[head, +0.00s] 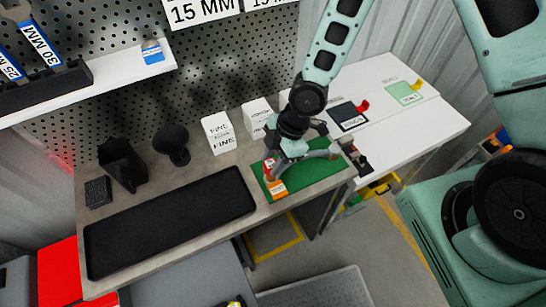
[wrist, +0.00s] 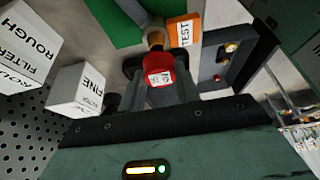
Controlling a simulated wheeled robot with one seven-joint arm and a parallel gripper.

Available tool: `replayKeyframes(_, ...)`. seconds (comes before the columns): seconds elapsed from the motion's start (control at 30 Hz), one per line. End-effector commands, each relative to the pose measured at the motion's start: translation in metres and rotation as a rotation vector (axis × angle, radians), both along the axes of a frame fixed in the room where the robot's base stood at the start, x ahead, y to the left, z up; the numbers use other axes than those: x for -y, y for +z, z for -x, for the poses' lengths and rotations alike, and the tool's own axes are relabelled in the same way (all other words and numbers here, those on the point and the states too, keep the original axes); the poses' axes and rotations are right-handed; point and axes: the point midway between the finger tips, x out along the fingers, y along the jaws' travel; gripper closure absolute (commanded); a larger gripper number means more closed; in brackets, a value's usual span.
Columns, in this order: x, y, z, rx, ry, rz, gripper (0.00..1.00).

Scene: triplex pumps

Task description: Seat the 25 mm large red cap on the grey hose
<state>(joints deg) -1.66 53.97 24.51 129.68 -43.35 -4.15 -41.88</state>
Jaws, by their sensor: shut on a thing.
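My gripper (head: 277,158) is low over the green mat (head: 318,172) at the right end of the workbench. In the wrist view my gripper (wrist: 157,80) is shut on the red cap (wrist: 158,71), which carries a white label. In the head view a small red part of the cap (head: 269,165) shows at the mat's left side. A brass-coloured fitting (wrist: 155,38) lies in line with the cap, just beyond it; I cannot tell whether they are seated together. The grey hose (head: 318,154) curves over the mat, partly hidden by my gripper. An orange TEST tag (head: 278,189) is beside the cap.
A black funnel-like object (head: 172,142) and a long black tray (head: 170,222) are further left. A white table (head: 420,120) with dark and green pads is at right.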

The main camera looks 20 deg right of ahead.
Motion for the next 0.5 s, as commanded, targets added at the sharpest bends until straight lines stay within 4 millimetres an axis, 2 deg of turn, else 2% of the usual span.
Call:
replayKeyframes(0.03, -0.0001, -0.0078, 0.0, 0.0, 0.0, 0.0, 0.88)
replayKeyframes(0.13, 0.0, -0.0122, 0.0, 0.0, 0.001, 0.0, 0.88)
replayKeyframes(0.5, 0.0, -0.0131, -0.0001, 0.0, 0.0, 0.0, 0.88)
